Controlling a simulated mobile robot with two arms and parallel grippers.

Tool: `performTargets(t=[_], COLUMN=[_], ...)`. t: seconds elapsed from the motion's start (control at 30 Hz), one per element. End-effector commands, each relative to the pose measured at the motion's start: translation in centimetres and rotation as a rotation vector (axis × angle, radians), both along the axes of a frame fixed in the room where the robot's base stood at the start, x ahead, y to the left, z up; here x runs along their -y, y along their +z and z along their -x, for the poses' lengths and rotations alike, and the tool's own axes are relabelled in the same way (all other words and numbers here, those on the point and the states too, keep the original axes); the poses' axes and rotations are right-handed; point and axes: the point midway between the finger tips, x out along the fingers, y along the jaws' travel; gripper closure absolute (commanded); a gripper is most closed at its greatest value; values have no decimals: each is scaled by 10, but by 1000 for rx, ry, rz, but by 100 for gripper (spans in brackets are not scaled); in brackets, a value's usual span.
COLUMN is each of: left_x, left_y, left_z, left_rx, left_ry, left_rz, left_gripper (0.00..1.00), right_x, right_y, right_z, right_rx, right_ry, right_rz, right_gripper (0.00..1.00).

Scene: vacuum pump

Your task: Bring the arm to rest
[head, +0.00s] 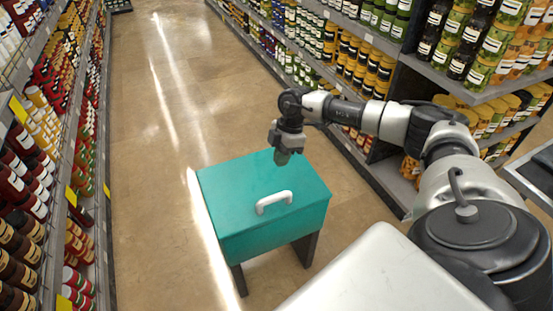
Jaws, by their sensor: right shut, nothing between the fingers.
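My right arm reaches in from the right, and its gripper (283,157) points down above the back part of a teal box (245,205). The gripper is shut and holds nothing. It appears apart from the box lid, though the exact height is hard to tell. A white handle (274,201) on the box is nearer to me than the gripper. My left arm and gripper are not in view.
The box stands on dark legs (304,249) in a store aisle. Shelves of jars and bottles line the left (40,160) and right (390,60) sides. The shiny brown floor (150,130) is clear beyond and left of the box.

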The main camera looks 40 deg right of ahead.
Motion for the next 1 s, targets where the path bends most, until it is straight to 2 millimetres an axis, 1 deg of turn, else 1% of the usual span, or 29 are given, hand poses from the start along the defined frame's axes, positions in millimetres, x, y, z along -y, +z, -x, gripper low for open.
performTargets(t=[0.03,0.1,0.3,0.37,0.43,0.47,0.57,0.6,0.63,0.67,0.7,0.77,0.8,0.87,0.9,0.97,1.0], left_x=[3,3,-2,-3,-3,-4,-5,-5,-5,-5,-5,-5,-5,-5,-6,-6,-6], left_y=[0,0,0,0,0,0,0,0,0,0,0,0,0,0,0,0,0], left_z=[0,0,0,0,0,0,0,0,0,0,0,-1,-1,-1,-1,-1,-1], left_rx=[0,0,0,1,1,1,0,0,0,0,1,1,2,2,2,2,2], left_ry=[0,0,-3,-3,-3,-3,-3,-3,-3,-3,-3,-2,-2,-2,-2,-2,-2], left_rz=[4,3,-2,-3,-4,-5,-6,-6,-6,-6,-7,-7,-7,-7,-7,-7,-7], left_gripper=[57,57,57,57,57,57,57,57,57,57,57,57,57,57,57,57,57], right_x=[1,2,2,-4,-22,-34,-93,-122,-146,-169,-198,-232,-250,-270,-277,-281,-280], right_y=[4,7,8,7,3,0,-4,-4,-2,2,10,25,37,54,64,77,83], right_z=[1,1,1,0,-2,-3,-6,-6,-6,-5,-3,-1,0,1,2,2,2], right_rx=[0,0,2,10,44,66,188,255,313,375,462,591,675,794,866,961,1014], right_ry=[-1,-1,0,13,44,64,144,172,189,195,191,155,110,18,-62,-199,-302], right_rz=[0,0,-2,-19,-68,-103,-279,-372,-447,-525,-630,-766,-843,-937,-982,-1020,-1027], right_gripper=[100,100,100,100,100,100,100,100,100,100,100,100,100,100,100,100,100])
